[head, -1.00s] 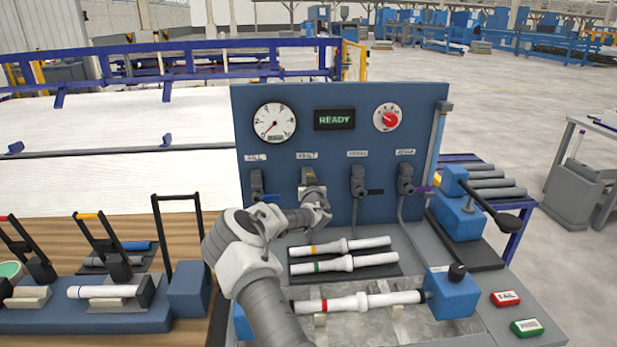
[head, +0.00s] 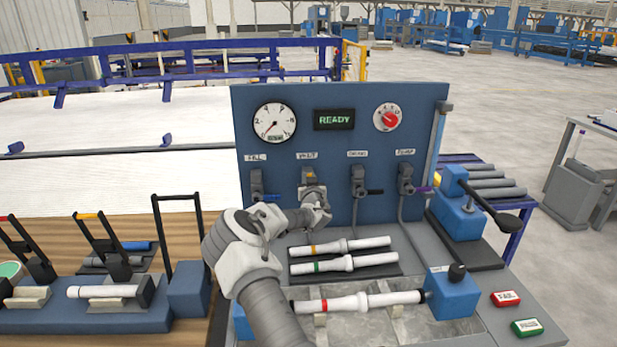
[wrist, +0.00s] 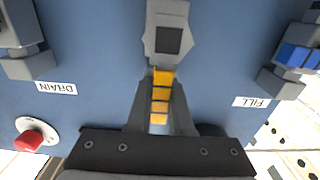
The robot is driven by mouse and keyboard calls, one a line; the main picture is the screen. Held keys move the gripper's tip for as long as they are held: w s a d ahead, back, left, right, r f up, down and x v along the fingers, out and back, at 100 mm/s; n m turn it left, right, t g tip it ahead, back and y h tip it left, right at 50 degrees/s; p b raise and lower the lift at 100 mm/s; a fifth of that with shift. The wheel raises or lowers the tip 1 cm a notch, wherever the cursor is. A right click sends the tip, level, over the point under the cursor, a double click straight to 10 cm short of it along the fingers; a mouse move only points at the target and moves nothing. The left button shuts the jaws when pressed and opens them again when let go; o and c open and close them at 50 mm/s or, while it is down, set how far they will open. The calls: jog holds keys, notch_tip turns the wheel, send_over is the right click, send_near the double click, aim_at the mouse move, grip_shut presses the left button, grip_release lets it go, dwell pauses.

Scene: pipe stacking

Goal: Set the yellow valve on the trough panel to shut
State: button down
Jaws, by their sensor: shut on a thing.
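The yellow valve (head: 311,174) is second from the left in the valve row on the blue trough panel (head: 335,210). My gripper (head: 313,188) is at this valve and hides most of it in the head view. In the wrist view, the yellow banded handle (wrist: 160,101) runs from the grey valve body (wrist: 168,38) straight down the picture between my fingers. My gripper (wrist: 160,92) is shut on the handle. The exact angle of the handle against the panel is hard to tell.
A blue-handled valve (head: 258,190) is close on the left; black (head: 360,185) and purple (head: 408,182) handled valves are on the right. Above are a gauge (head: 274,122), a READY display (head: 334,119) and a red knob (head: 389,118). White pipes (head: 345,263) lie below.

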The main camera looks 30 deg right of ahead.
jog(key=shift+d+b, duration=0.15)
jog(key=shift+b, duration=0.4)
jog(key=d+m+b, duration=0.1)
jog(key=m+b, duration=0.1)
jog(key=b, duration=0.1)
jog(key=s+d+f+m+b, duration=0.1)
jog(key=m+b, duration=0.4)
jog(key=shift+s+d+f+b, duration=0.15)
jog(key=shift+s+d+b, duration=0.15)
jog(key=shift+d, duration=0.1)
jog(key=m+b, duration=0.1)
jog(key=d+f+m+b, duration=0.1)
jog(key=m+b, duration=0.1)
jog(key=shift+s+f+m, duration=0.1)
jog(key=shift+s+m, duration=0.1)
jog(key=shift+m, duration=0.1)
jog(key=m+b, duration=0.1)
jog(key=f+m+b, duration=0.1)
jog(key=m, duration=0.1)
jog(key=f+m+b, duration=0.1)
jog(key=shift+s+d+b, duration=0.2)
jog(key=shift+d+b, duration=0.2)
jog(key=shift+f+m+b, duration=0.25)
jog(key=shift+m+b, duration=0.3)
jog(key=shift+m, duration=0.25)
jog(key=shift+f+m+b, duration=0.25)
jog(key=shift+m+b, duration=0.3)
jog(key=shift+m, duration=0.25)
